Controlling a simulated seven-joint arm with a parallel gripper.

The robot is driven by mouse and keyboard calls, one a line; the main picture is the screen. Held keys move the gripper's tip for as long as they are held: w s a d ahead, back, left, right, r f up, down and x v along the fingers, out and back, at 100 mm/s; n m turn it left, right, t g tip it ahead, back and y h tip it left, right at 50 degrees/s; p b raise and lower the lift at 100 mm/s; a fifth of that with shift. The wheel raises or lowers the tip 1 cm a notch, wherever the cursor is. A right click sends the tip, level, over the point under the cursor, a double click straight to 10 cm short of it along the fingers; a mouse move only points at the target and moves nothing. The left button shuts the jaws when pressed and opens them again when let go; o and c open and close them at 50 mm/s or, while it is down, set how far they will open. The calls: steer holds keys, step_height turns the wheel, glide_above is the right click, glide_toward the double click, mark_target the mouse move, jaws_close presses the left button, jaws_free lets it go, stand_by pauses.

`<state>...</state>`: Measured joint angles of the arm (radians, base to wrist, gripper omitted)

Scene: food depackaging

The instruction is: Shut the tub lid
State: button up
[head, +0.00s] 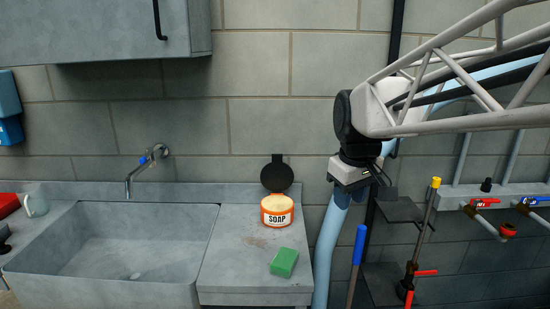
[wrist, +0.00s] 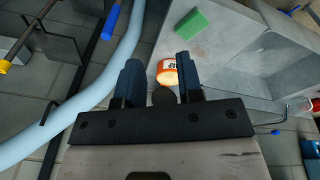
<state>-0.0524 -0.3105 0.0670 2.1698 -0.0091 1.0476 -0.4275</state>
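The soap tub (head: 277,222) is orange with a white SOAP label and stands on the grey counter beside the sink. Its round black lid (head: 278,178) is open, standing up at the tub's back edge. In the wrist view the tub (wrist: 165,76) and the dark lid (wrist: 163,97) show between the fingers, the lid partly hidden by the gripper. My gripper (wrist: 159,60) is open and empty, its two dark fingers apart. In the head view my gripper (head: 348,174) is right of the lid at about its height, apart from it.
A green sponge (head: 284,262) lies on the counter (head: 235,268) in front of the tub. The sink (head: 130,240) with a tap (head: 146,168) is to the left. A pale blue pipe (head: 328,262) runs beside the counter's right edge. A wall (head: 255,140) stands behind.

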steer(key=w+a+r+n, duration=0.1)
steer(key=w+a+n, duration=0.1)
steer(key=w, duration=0.5)
steer(key=w+a+r+n, duration=0.1)
steer(key=w+r+n, duration=0.1)
steer(key=w, duration=0.4)
steer(key=n+g, duration=0.2)
steer(key=n, duration=0.6)
glide_above(277, 156)
steer(key=shift+w+f, duration=0.1)
steer(key=shift+f, duration=2.05)
steer(key=shift+f, duration=0.1)
steer(key=shift+w+f, duration=0.1)
steer(key=shift+f, duration=3.7)
jaws_close()
